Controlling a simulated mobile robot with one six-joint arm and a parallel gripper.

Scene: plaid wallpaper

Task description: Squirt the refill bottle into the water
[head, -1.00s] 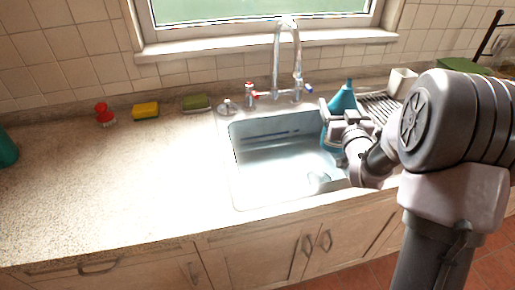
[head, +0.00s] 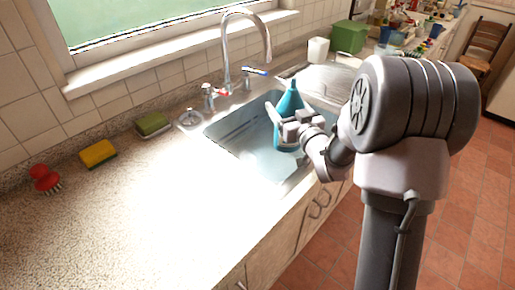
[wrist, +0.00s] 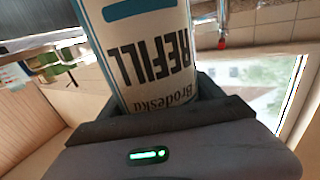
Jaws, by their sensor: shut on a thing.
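The wrist view also shows my gripper (wrist: 160,110) against the bottle's sides. Pale blue water (head: 262,163) shows in the basin. My gripper and wrist hide part of the bottle. I cannot tell whether its bottom touches the water.
The tap (head: 228,50) arches over the back of the sink. A red brush (head: 45,178), a yellow sponge (head: 98,153) and a green sponge (head: 152,124) lie left of it. A white cup (head: 318,49) and a green box (head: 348,36) stand behind the drainer. The front-left counter is clear.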

